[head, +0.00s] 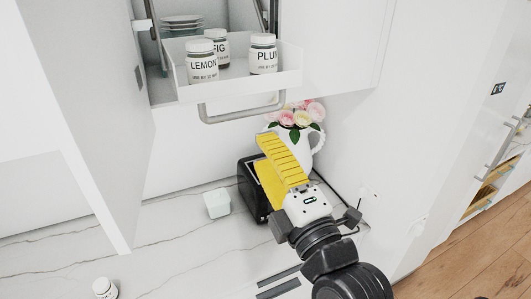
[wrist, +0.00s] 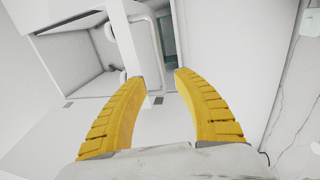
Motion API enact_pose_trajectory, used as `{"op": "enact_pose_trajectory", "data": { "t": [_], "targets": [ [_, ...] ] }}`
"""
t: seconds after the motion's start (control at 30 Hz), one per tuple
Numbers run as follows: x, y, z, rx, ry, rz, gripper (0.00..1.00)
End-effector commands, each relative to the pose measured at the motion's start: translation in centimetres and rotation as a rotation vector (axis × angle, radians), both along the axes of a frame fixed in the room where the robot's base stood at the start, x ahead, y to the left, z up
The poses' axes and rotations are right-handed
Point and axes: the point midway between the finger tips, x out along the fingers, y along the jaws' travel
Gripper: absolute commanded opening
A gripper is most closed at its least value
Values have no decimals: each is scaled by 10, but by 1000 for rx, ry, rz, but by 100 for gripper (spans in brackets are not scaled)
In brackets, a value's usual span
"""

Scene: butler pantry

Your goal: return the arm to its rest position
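My gripper (head: 262,153) has two yellow ribbed fingers and is held up in front of the black toaster and the flower vase in the head view. In the wrist view my gripper (wrist: 159,73) shows its fingers spread apart, with nothing between them. My arm reaches in from the lower right of the head view, over the counter. The gap between the fingers and the toaster cannot be judged.
A pull-down shelf (head: 236,88) holds jars labelled LEMON (head: 201,62), FIG (head: 221,48) and PLUM (head: 263,55). A black toaster (head: 247,188), white vase (head: 305,150), pale cube (head: 217,203) and small jar (head: 105,288) stand on the marble counter (head: 175,240).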

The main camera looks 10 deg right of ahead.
Motion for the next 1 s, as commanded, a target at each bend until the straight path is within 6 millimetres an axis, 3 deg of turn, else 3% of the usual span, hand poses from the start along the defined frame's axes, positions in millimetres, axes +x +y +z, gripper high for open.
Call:
{"op": "enact_pose_trajectory", "data": {
  "t": [0.13, 0.23, 0.47, 0.6, 0.7, 0.83, 1.0],
  "targets": [
    [2, -1, -13, 24, 31, 7, 36],
    [8, -3, -54, 106, 137, 26, 36],
    [15, -30, -216, 518, 612, -50, 36],
    [0, -61, -312, 830, 878, -241, 36],
    [-17, -85, -368, 1042, 1007, -422, 36],
    [-41, -110, -415, 1258, 1090, -638, 36],
    [-59, -125, -437, 1397, 1113, -791, 36]
  ]
}}
